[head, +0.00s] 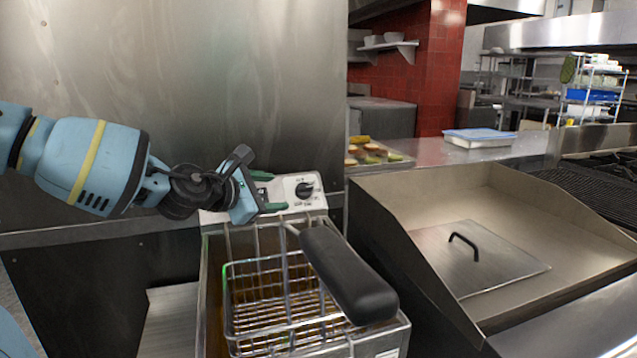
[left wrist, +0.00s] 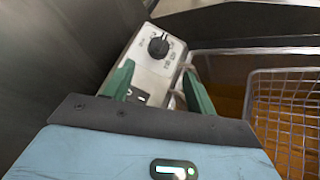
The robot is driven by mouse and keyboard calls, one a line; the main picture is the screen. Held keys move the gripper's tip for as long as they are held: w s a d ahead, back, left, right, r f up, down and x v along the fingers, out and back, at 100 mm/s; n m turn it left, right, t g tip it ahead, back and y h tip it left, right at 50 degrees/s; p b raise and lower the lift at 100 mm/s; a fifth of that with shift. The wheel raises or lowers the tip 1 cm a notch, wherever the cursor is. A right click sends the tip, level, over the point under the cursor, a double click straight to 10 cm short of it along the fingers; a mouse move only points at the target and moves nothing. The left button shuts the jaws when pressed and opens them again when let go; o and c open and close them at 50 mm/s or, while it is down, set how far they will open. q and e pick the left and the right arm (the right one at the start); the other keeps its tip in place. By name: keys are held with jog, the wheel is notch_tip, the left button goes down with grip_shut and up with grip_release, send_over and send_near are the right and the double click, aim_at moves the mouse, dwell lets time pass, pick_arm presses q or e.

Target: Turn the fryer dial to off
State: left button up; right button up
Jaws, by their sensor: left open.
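The fryer dial (head: 304,189) is a black knob on the white control panel (head: 316,201) at the back of the fryer. It also shows in the left wrist view (left wrist: 158,46), beyond my fingertips. My left gripper (head: 270,191) is open, with two green fingers just left of the dial in the head view. In the left wrist view my left gripper (left wrist: 155,80) points toward the dial, with nothing between its fingers. The fingers appear apart from the knob. The small print around the dial is too blurred to read. My right gripper is not in view.
A wire fryer basket (head: 275,300) with a thick black handle (head: 345,275) sits in the fryer, in front of the panel. A steel wall (head: 190,90) stands close behind my left arm. A steel basin with a lidded plate (head: 480,255) is at right.

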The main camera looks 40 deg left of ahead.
aim_at(297, 191)
pick_arm(q)
jog(key=b+x, duration=0.1)
jog(key=x, duration=0.6)
jog(key=shift+r, duration=0.1)
jog(key=shift+w+b, duration=0.3)
jog(key=shift+w, duration=0.25)
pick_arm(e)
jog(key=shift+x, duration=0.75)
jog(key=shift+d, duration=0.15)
pick_arm(q)
jog(key=c, duration=1)
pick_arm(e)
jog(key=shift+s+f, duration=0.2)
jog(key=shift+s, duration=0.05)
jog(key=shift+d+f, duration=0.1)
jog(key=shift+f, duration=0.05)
